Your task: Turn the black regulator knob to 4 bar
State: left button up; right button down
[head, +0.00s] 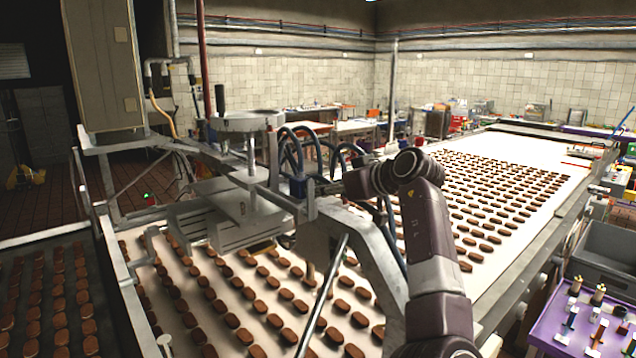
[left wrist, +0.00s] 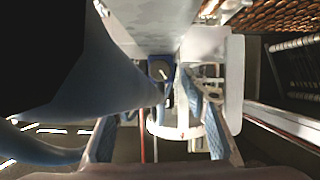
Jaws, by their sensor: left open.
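In the left wrist view a dark round knob with a pale mark (left wrist: 160,71) sits on a small blue housing. The mark is too small to read as a pressure. My left gripper (left wrist: 162,112) is open, with one finger on each side of the picture. The knob lies above and between the fingers, and no contact shows. In the head view my left gripper (head: 328,187) is small and partly hidden beside a blue part (head: 298,186) and dark hoses; the knob cannot be made out there. My right gripper is in neither view.
Thick blue-grey hoses (left wrist: 95,75) fill the left of the wrist view, close to the gripper. In the head view a metal depositor (head: 250,125) stands over a conveyor (head: 535,150) carrying rows of brown biscuits. A purple tray (head: 548,335) stands at the lower right.

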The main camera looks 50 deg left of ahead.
pick_arm(q)
jog(key=x, duration=0.3)
jog(key=shift+a+p, duration=0.15)
jog(key=shift+p, duration=0.2)
jog(key=shift+a+f, duration=0.15)
jog(key=shift+a, duration=0.1)
jog(key=shift+d, duration=0.3)
jog(key=shift+c, duration=1.1)
jog(key=c, duration=0.5)
grip_shut()
jog(key=shift+w+r+m+g+p, duration=0.1)
jog(key=shift+r+m+g+p, duration=0.25)
jog(key=shift+m+g+p, duration=0.45)
jog(key=shift+f+m+p, duration=0.15)
jog(key=shift+m+p, duration=0.25)
jog(key=shift+p, duration=0.15)
jog(key=shift+f+g, duration=0.1)
jog(key=shift+g, duration=0.2)
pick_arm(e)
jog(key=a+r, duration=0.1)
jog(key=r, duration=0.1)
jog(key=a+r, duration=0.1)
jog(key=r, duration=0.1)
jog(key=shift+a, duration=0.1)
